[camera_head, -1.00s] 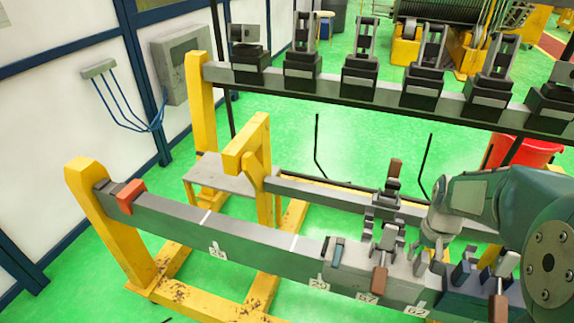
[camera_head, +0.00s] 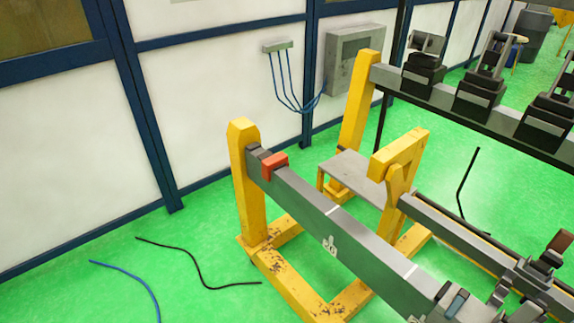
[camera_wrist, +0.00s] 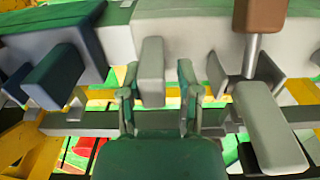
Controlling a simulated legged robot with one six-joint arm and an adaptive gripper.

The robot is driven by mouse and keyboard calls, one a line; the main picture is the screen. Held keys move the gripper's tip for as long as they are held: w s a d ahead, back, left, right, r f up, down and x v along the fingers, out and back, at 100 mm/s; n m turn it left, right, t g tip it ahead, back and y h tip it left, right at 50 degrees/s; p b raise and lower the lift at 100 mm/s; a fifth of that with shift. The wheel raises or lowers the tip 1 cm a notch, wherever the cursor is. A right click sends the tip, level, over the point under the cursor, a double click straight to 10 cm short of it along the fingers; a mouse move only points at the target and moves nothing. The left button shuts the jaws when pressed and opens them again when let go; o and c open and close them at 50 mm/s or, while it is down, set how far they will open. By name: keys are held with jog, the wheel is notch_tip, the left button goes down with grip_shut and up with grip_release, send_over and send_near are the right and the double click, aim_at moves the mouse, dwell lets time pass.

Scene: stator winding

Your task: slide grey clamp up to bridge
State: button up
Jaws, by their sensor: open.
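In the wrist view my green gripper (camera_wrist: 157,75) is open. A light grey upright block (camera_wrist: 152,72), which looks like part of the grey clamp, stands between its two fingers. I cannot tell whether the fingers touch it. In the head view the grey rail (camera_head: 310,205) runs from the yellow post down to the lower right. A grey clamp part with a blue-grey piece (camera_head: 456,303) sits on its near end, cut by the frame edge. My gripper is outside the head view. I cannot tell which part is the bridge.
A red block (camera_head: 274,164) sits at the rail's far left end, by a yellow post (camera_head: 243,175). In the wrist view a dark blue block (camera_wrist: 55,75) is left of my gripper, and a brown-handled clamp (camera_wrist: 260,15) is right. Cables (camera_head: 195,265) lie on the green floor.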

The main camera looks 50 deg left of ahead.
send_near(468, 312)
jog(key=shift+f, duration=2.7)
jog(key=shift+a, duration=8.1)
jog(key=shift+a, duration=8.1)
jog(key=shift+r, duration=0.1)
